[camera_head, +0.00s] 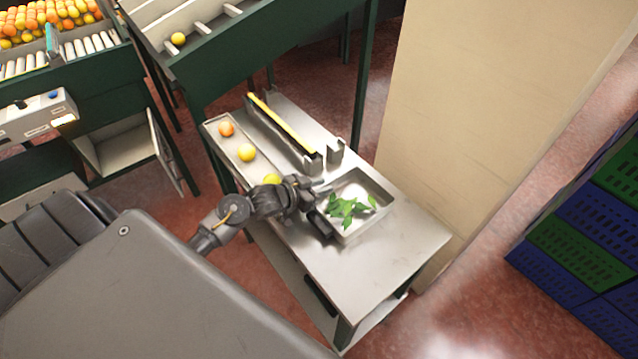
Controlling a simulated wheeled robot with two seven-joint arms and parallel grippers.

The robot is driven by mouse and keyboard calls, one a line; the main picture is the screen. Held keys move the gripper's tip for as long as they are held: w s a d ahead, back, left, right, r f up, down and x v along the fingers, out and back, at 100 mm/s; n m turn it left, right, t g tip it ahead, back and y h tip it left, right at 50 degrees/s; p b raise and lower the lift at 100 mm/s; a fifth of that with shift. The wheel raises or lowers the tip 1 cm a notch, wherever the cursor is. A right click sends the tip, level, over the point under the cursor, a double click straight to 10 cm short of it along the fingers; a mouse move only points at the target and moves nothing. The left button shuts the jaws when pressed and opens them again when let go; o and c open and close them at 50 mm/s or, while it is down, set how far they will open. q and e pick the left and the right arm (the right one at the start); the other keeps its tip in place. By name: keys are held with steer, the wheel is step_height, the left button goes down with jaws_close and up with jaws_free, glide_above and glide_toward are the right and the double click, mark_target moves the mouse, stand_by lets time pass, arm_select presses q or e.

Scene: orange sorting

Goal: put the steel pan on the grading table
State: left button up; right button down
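The steel pan (384,190) is a shallow square metal tray with green leaves (347,208) in it. It is at or just above the top of the steel table (372,268), which looks like the grading table; I cannot tell whether its base touches. My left gripper (323,207) is at the pan's left side, its dark fingers spread apart near the rim. It looks open, and the gripper hides part of that rim. My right gripper is not in view.
A beige pillar (470,110) stands behind; blue and green crates (590,235) are at right.

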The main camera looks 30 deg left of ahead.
arm_select(q)
steer(key=b+v, duration=0.1)
steer(key=v, duration=0.9)
steer(key=shift+s+a+r+b, duration=0.15)
steer(key=shift+s+r+b, duration=0.05)
steer(key=shift+s+b, duration=0.2)
steer(key=shift+s+a+r, duration=0.2)
steer(key=shift+s+r, duration=0.15)
steer(key=shift+s, duration=0.15)
